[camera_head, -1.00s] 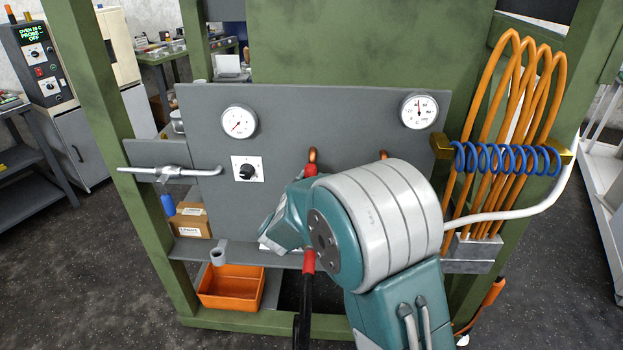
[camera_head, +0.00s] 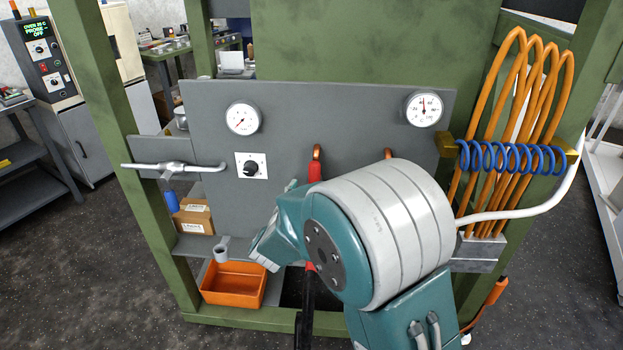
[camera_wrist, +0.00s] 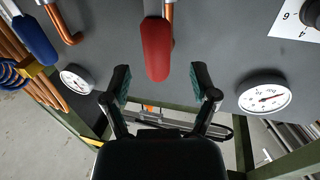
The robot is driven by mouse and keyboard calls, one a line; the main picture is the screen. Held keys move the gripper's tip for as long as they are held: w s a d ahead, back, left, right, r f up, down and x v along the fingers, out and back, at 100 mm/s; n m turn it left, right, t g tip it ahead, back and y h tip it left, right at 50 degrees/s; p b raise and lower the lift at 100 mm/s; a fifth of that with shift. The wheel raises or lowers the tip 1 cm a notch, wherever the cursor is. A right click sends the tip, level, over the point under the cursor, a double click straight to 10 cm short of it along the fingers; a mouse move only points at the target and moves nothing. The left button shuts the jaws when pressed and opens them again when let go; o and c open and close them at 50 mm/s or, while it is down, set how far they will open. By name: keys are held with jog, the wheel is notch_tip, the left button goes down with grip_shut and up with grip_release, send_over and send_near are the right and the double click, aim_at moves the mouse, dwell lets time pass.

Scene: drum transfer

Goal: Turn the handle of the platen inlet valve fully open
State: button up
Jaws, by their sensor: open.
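A red valve handle (camera_wrist: 156,48) on a copper pipe stub is on the grey panel, ahead of my gripper (camera_wrist: 162,82) in the wrist view. The two fingers are apart, on either side of the handle's line, with nothing between them; the handle's end is just beyond the tips. A blue handle (camera_wrist: 35,38) on another copper pipe is at the wrist view's upper left. No label shows which is the platen inlet valve.
The panel (camera_head: 280,130) carries a left gauge (camera_head: 243,117), a right gauge (camera_head: 424,108) and a black knob (camera_head: 251,168). Orange hoses (camera_head: 510,120) and a blue coil (camera_head: 510,157) are at right. An orange bin (camera_head: 233,284) sits below.

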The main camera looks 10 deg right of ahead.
jog(key=v, duration=0.7)
jog(key=shift+a, duration=0.2)
